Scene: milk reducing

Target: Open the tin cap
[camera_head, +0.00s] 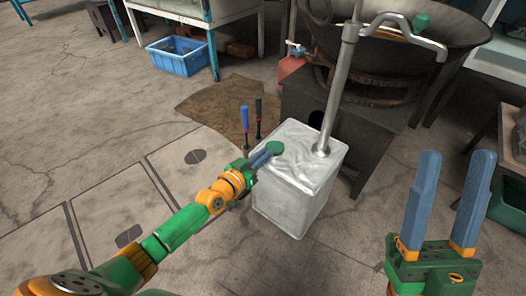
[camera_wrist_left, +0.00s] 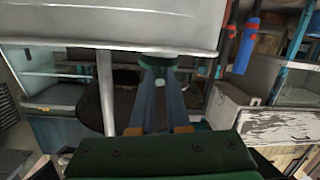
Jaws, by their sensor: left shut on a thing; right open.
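The tin (camera_head: 290,205) is a silver, box-shaped can standing on the floor in the middle of the head view. A small round green cap (camera_head: 275,147) is at the left part of its top. My left gripper (camera_head: 266,153) reaches in from the left and its blue fingers are shut on the cap. In the left wrist view the fingers meet the green cap (camera_wrist_left: 158,62) beside the pale tin wall (camera_wrist_left: 110,22). Whether the cap is loose or still seated cannot be told. My right gripper (camera_head: 450,195) is open, empty and raised at the right.
Two upright tools (camera_head: 245,118) stand behind my left gripper. A large dark pan (camera_head: 400,60) is behind the tin. A blue crate (camera_head: 178,60) is at the back left.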

